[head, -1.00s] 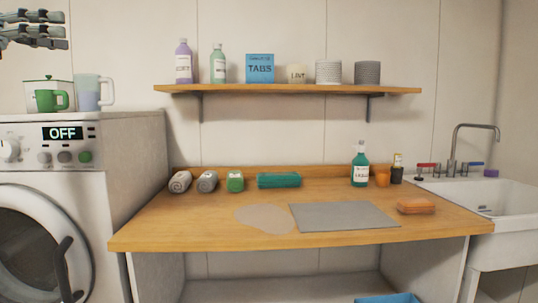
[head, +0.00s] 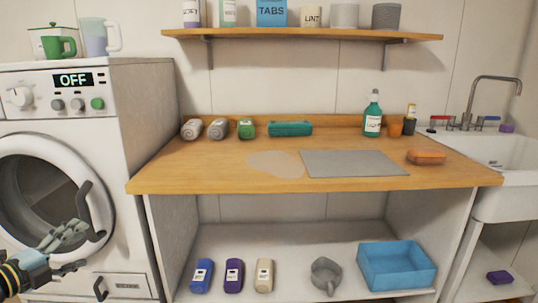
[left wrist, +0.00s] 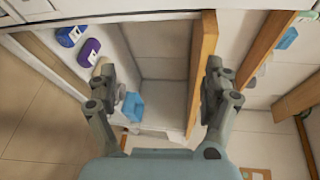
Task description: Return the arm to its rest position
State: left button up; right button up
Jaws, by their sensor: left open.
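My left gripper (head: 76,232) is at the lower left of the head view, in front of the washing machine's door. In the left wrist view its two fingers (left wrist: 160,72) are spread wide apart, with nothing between them close by. My right gripper is in neither view.
The washing machine (head: 88,160) stands left of the wooden counter (head: 225,178). The lower shelf (head: 300,288) holds a blue bottle (head: 202,276), a purple bottle (head: 234,276), a beige bottle (head: 264,276), a grey jug (head: 326,272) and a blue bin (head: 398,278). A sink (head: 490,160) is at right.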

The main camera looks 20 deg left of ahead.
pick_arm(q)
jog(key=s+d+f+n+g+y, duration=0.1)
jog(key=s+d+f+n+g, duration=0.35)
jog(key=s+f, duration=0.65)
jog(key=s+d+f+n+g+y, duration=0.15)
jog(key=s+d+f+n, duration=0.45)
jog(key=f, duration=0.8)
jog(key=s+d+f+n+g, duration=0.3)
jog(key=s+d+f, duration=0.1)
jog(key=s, duration=0.5)
jog(key=s+d+f+n+g, duration=0.3)
jog(key=s+d+f, duration=0.1)
jog(key=s+d, duration=0.3)
jog(key=s+d+f+n+g+h, duration=0.1)
jog(key=s+d+f+n+g, duration=0.2)
jog(key=s, duration=0.7)
jog(key=d+f, duration=0.2)
jog(key=shift+s+d, duration=0.3)
jog(key=shift+s, duration=0.1)
